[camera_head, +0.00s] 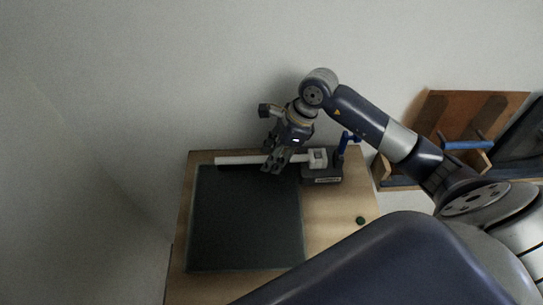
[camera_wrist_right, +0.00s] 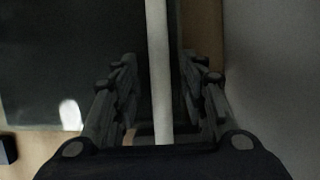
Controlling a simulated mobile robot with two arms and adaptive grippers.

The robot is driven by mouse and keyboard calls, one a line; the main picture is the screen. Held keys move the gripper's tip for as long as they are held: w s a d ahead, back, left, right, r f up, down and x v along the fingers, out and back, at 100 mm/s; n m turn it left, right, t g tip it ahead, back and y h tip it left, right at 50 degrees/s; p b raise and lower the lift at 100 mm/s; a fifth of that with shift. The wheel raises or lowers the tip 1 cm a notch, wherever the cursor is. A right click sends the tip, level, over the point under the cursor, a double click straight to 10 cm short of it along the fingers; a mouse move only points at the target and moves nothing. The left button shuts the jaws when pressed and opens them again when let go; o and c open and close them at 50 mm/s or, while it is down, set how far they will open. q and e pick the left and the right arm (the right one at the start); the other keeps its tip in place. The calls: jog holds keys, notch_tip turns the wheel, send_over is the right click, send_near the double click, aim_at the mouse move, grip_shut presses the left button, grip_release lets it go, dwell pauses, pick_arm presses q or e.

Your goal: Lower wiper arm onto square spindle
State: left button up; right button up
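The wiper arm (camera_head: 238,160) is a long white bar with a white square head (camera_head: 318,157) at its right end. The head is at the dark base block (camera_head: 322,175); the spindle is hidden, and I cannot tell whether the head is seated. My right gripper (camera_head: 276,164) points down at the bar, left of the head. In the right wrist view, the bar (camera_wrist_right: 160,70) runs between the fingers (camera_wrist_right: 160,95) with gaps on both sides, so the gripper is open around or just above it. My left gripper is out of view.
A dark panel (camera_head: 245,225) covers much of the wooden table (camera_head: 335,215). A wooden rack (camera_head: 470,115) is at the right. A wall is behind.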

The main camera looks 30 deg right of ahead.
jog(key=v, duration=1.1)
jog(key=shift+s, duration=0.1)
